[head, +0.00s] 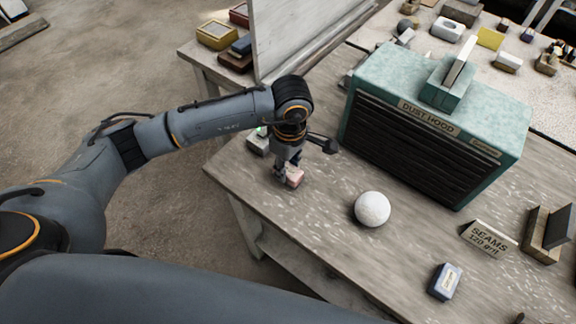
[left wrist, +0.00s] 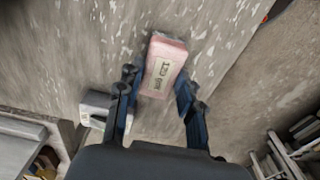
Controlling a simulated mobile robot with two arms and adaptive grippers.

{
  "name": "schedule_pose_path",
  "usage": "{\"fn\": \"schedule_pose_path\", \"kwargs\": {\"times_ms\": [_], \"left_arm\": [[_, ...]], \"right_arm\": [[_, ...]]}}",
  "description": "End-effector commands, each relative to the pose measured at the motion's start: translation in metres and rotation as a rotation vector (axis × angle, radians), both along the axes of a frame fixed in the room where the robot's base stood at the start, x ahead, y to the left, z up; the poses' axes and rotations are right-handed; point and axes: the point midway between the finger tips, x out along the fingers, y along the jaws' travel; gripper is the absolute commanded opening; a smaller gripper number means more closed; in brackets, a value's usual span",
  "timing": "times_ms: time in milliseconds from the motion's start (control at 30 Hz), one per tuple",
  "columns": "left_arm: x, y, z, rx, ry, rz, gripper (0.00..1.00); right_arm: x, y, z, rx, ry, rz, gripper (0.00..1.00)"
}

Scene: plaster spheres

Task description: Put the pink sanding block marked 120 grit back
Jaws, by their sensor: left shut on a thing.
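The pink sanding block (head: 295,177) is at the left part of the workbench, partly hidden by my left gripper (head: 286,170). In the left wrist view the pink block (left wrist: 164,65) shows a pale label reading 120 grit. It lies between the two fingers of my left gripper (left wrist: 157,92), which is shut on it. I cannot tell whether the block touches the bench. A sign (head: 487,238) reading SEAMS 120 grit stands at the right of the bench, beside a wooden stand (head: 541,240) with a dark slab. My right gripper is not in view.
A white plaster sphere (head: 372,209) sits between my left gripper and the sign. A teal dust hood (head: 400,75) stands behind. A blue labelled block (head: 445,281) lies near the front, and a grey block (head: 257,144) beside my gripper. Bare bench lies around the sphere.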

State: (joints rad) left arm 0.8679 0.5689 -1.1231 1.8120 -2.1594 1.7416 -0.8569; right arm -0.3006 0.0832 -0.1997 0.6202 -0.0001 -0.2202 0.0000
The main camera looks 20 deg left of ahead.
Motion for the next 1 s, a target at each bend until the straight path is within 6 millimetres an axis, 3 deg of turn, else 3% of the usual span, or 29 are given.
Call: {"fn": "schedule_pose_path", "kwargs": {"times_ms": [100,533,567,667,1000], "left_arm": [[-0.001,-0.001,-0.011,0.000,0.002,0.001,0.01],[0.000,-0.001,-0.021,-0.001,-0.001,0.000,0.01],[0.000,-0.001,-0.021,-0.001,-0.001,0.000,0.39],[0.000,-0.001,-0.020,-0.001,-0.001,0.000,0.59],[-0.001,-0.001,-0.018,-0.001,0.000,0.000,0.59]], "right_arm": [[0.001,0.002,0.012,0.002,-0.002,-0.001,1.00],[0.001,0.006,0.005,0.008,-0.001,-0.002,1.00],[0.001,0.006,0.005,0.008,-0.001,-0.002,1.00],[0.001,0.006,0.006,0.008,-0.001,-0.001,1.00],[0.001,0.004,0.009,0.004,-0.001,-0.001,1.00]]}}
